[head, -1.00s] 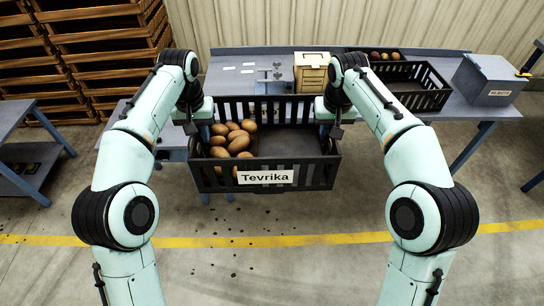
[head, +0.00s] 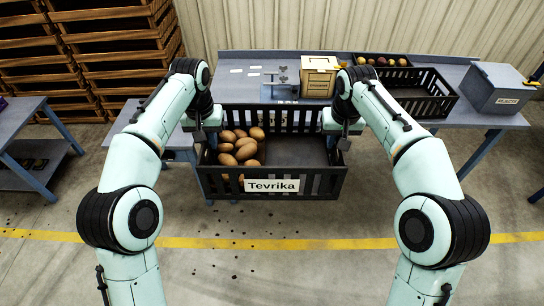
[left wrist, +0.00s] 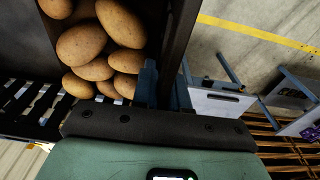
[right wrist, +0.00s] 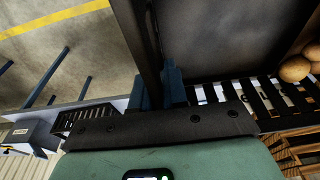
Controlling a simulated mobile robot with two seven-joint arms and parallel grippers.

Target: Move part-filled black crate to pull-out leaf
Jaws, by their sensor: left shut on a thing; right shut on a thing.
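The black crate (head: 318,182) with the "Tevrika" label hangs level between my two arms, in front of the table. Several brown potatoes (head: 240,146) lie in its left part; its right part is bare. My left gripper (head: 200,135) is shut on the crate's left end wall, and its fingers show on the rim in the left wrist view (left wrist: 165,85). My right gripper (head: 343,138) is shut on the right end wall, and its fingers also show in the right wrist view (right wrist: 170,85). The pull-out leaf may be the lower blue-grey surface (head: 160,140) at left, partly hidden by my left arm.
The blue-grey table (head: 460,75) holds another black crate (head: 440,105), a wooden box (head: 318,78), a tray of potatoes (head: 385,60) and a grey reject box (head: 497,88). A side table (head: 35,125) and stacked wooden crates (head: 100,50) stand left.

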